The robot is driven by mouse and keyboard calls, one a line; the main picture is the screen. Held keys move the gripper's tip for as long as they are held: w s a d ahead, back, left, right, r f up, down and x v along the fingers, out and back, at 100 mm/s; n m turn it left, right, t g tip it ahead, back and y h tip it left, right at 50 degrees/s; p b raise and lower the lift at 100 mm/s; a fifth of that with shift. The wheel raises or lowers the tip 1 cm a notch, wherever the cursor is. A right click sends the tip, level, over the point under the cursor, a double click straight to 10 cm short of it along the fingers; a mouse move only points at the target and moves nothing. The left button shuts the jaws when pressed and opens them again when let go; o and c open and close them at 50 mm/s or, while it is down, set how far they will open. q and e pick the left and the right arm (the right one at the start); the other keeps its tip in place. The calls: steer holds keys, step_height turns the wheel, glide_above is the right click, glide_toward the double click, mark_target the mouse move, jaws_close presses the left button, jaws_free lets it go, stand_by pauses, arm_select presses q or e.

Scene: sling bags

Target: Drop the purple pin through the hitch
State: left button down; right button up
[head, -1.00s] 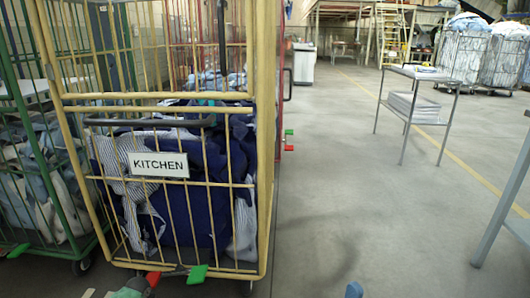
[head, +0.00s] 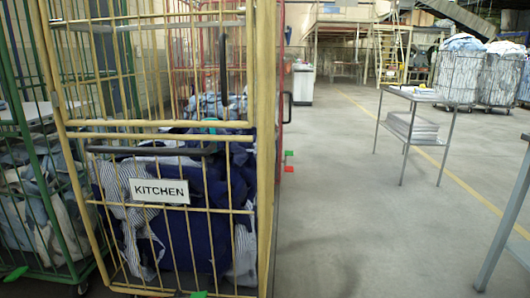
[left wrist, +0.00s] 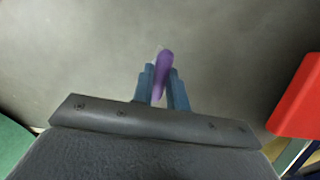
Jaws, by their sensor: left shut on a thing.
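The purple pin (left wrist: 164,68) shows in the left wrist view, slim with a rounded, wider end. My left gripper (left wrist: 160,78) is shut on it, with one blue finger on each side, and holds it over blurred grey floor. Neither gripper shows in the head view, and my right gripper is in no view now. I cannot make out the hitch in either view.
A yellow cage trolley (head: 262,150) with a KITCHEN sign (head: 159,191) and laundry stands close in front. A green trolley (head: 62,180) is on its left. A red part (left wrist: 298,100) is close at right in the wrist view. Open floor (head: 370,230) lies right, before a grey table (head: 418,97).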

arm_select(q)
steer(key=shift+r+p, duration=1.5)
steer(key=shift+r, duration=0.2)
